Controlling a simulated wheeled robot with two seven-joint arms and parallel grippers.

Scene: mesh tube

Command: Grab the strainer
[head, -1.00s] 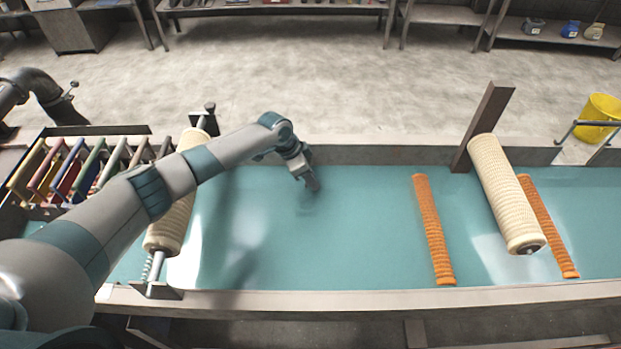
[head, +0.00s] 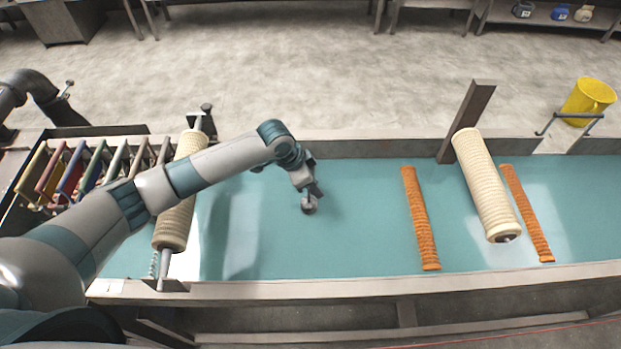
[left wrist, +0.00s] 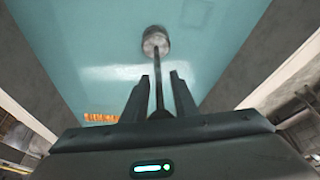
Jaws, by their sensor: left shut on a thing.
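The strainer (head: 309,205) is a small round grey head on a thin handle. In the head view it hangs just below my left gripper (head: 315,188), over the teal water. In the left wrist view the strainer's round head (left wrist: 155,42) is at the top centre, and its thin dark handle runs back between the fingers of my left gripper (left wrist: 159,80). My left gripper is shut on the handle. The handle's end is hidden at the gripper's body. My right gripper is not in view.
The long teal trough (head: 350,285) has raised rims. A cream roller (head: 178,215) lies left, under my arm. Another cream roller (head: 485,185) stands right, between two orange mesh tubes (head: 421,220) (head: 527,213), beside a brown post (head: 467,120). A yellow bucket (head: 587,101) is far right.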

